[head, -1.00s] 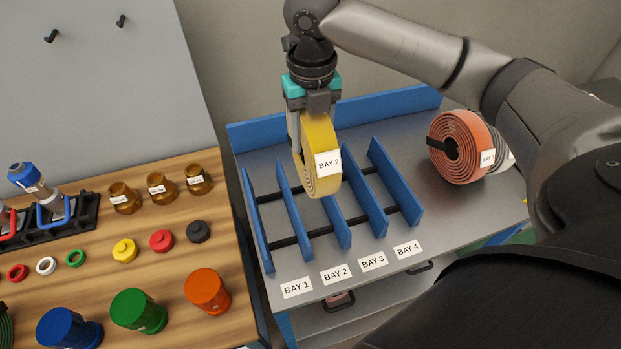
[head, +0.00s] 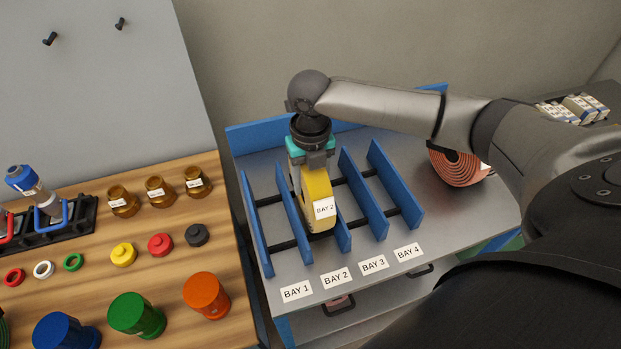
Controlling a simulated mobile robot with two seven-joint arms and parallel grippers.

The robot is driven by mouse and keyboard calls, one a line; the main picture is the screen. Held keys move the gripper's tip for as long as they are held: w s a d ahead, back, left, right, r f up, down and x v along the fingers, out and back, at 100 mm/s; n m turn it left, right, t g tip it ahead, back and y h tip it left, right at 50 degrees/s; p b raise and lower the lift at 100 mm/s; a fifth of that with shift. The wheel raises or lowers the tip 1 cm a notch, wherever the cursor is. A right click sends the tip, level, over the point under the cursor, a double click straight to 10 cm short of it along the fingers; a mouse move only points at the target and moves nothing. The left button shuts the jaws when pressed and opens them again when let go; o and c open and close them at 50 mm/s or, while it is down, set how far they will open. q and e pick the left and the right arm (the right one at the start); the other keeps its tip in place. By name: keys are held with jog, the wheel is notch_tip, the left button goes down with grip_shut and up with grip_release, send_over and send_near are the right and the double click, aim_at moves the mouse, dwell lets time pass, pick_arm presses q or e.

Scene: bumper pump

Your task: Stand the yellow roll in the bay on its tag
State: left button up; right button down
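The yellow roll (head: 318,192) is upright, its white tag reading BAY 2 (head: 325,208). It sits low between the second and third blue dividers of the rack, in line with the BAY 2 label (head: 336,278). The third divider (head: 343,238) shows just right of its lower edge. My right gripper (head: 311,165), with teal parts, points down and is shut on the top of the roll. Whether the roll's underside touches the rack floor cannot be told. My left gripper is not in view.
An orange roll (head: 458,168) lies at the right of the metal bench, partly hidden by my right arm. The bays labelled BAY 1 (head: 297,292), BAY 3 (head: 373,264) and BAY 4 (head: 408,252) look empty. A wooden table (head: 180,245) with jars and caps stands left.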

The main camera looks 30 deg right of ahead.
jog(key=shift+w, duration=0.1)
jog(key=shift+c, duration=1.2)
grip_release()
jog(key=shift+f, duration=0.1)
notch_tip(320, 180, up, 12)
jog(key=shift+r, duration=0.15)
